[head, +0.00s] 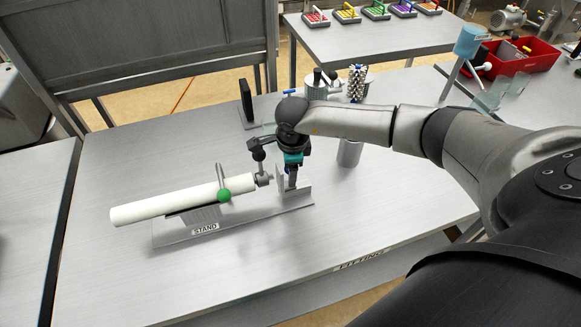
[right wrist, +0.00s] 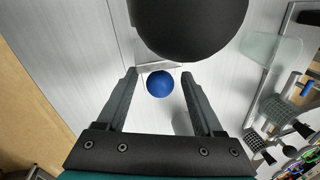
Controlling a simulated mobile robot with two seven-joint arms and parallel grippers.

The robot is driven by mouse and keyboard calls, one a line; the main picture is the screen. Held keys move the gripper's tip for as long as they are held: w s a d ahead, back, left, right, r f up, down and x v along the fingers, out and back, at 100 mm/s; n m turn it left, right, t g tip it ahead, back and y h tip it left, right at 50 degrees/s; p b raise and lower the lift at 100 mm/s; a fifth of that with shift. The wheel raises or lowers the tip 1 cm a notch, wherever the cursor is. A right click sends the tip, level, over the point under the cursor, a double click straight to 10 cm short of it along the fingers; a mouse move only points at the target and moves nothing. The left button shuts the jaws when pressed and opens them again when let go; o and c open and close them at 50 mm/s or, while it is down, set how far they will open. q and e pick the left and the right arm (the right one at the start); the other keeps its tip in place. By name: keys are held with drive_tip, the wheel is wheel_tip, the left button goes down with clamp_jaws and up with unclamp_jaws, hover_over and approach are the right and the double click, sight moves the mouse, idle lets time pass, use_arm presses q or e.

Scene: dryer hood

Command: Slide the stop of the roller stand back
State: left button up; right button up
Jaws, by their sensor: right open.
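The roller stand (head: 170,237), labelled STAND, lies on the grey table. A white roller (head: 165,203) rests along it, with a green knob (head: 224,195) near its right end and a grey shaft end (head: 264,179) beyond. A grey upright plate (head: 306,182), apparently the stop, stands at the stand's right end. My right gripper (head: 292,182) points down there, partly hiding the plate. In the right wrist view, a blue ball knob (right wrist: 160,84) shows between the open, spread fingers of the right gripper (right wrist: 158,80); I see no contact. My left gripper is out of view.
A large dark rounded shape (right wrist: 190,22) fills the top of the right wrist view. A black upright plate (head: 246,101), a bristled roller (head: 356,82) and a metal cylinder (head: 350,152) stand behind or right. A red bin (head: 515,60) is far right. The table front is clear.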

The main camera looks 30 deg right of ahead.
clamp_jaws()
idle(0.5)
idle(0.8)
